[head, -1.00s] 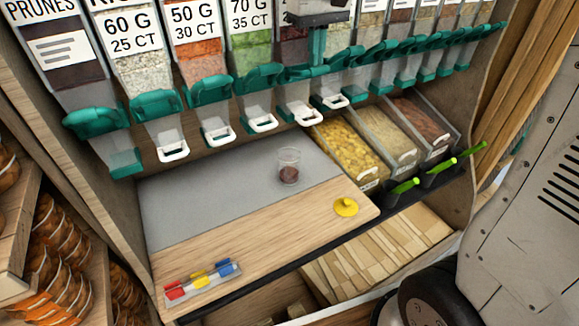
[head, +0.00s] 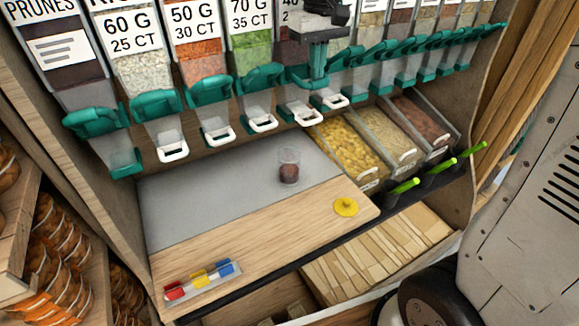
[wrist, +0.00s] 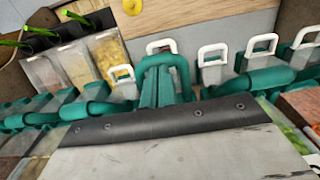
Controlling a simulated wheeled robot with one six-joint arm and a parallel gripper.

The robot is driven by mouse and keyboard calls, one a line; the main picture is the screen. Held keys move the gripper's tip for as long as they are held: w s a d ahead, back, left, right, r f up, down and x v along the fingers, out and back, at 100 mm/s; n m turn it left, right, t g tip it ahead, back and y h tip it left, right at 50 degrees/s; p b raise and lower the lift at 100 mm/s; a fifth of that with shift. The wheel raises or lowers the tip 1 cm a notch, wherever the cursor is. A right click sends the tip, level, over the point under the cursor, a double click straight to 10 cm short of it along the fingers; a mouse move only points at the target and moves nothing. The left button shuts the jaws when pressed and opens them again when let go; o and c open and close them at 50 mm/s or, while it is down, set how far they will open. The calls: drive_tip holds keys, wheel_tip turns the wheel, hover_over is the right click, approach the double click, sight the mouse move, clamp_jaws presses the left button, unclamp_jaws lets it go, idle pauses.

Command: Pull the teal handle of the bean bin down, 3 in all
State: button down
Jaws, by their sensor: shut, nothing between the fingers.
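The bean bin (head: 291,50) has dark reddish contents and stands in the dispenser row, partly behind my gripper. Its teal handle (head: 300,74) is just left of my fingers. My gripper (head: 318,78) is shut and empty, pointing down at the handle row; the wrist view shows its teal fingers (wrist: 165,90) close against the handles. Whether they touch the bean bin's handle is hard to tell, since both are teal. A clear cup (head: 289,166) with dark beans in it stands upright on the grey mat (head: 220,190), below the dispensers.
More dispensers with teal handles line both sides closely. Open bins of yellow (head: 345,148) and other dry goods stand right, with green-handled scoops (head: 405,186). A yellow lid (head: 346,207) and coloured clips (head: 203,281) lie on the wooden counter (head: 265,245). The counter's middle is clear.

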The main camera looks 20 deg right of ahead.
wheel_tip(320, 180, up, 6)
drive_tip(key=w, duration=0.1)
drive_tip(key=shift+r, duration=0.25)
idle(0.4)
drive_tip(key=shift+a+f, duration=0.1)
idle(0.4)
drive_tip(key=shift+s+f, duration=0.15)
drive_tip(key=shift+f, duration=0.9)
drive_tip(key=shift+s+f, duration=0.2)
drive_tip(key=shift+f, duration=0.9)
drive_tip(key=shift+s+f, duration=0.15)
drive_tip(key=shift+f, duration=0.9)
drive_tip(key=shift+r, duration=0.15)
wheel_tip(320, 180, up, 6)
drive_tip(key=w, duration=0.1)
drive_tip(key=shift+r, duration=0.2)
